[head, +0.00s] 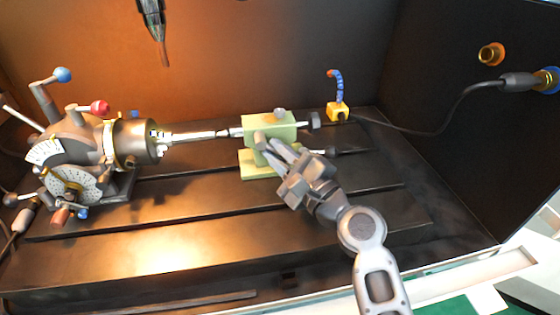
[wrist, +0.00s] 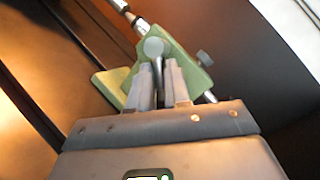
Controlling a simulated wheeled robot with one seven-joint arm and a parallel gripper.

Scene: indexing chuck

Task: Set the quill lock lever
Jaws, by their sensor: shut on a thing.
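The green tailstock (head: 284,130) stands on the slotted table, its quill pointing left towards the dividing head. In the wrist view the tailstock (wrist: 178,50) is just beyond my fingers. A lever with a round grey end (wrist: 153,47) shows on its near face, its dark stem running between my fingers. I take this to be the quill lock lever. My gripper (head: 267,144) reaches the tailstock's near side from the lower right. In the wrist view my gripper (wrist: 159,82) is shut on the lever's stem. The part deep between the fingers is hidden.
A dividing head (head: 78,155) with several handles stands at left, a light bar (head: 190,136) running from its chuck to the quill. A nozzle (head: 152,20) hangs above. A yellow block with a blue hose (head: 337,110) stands behind right. The front table (head: 180,215) is clear.

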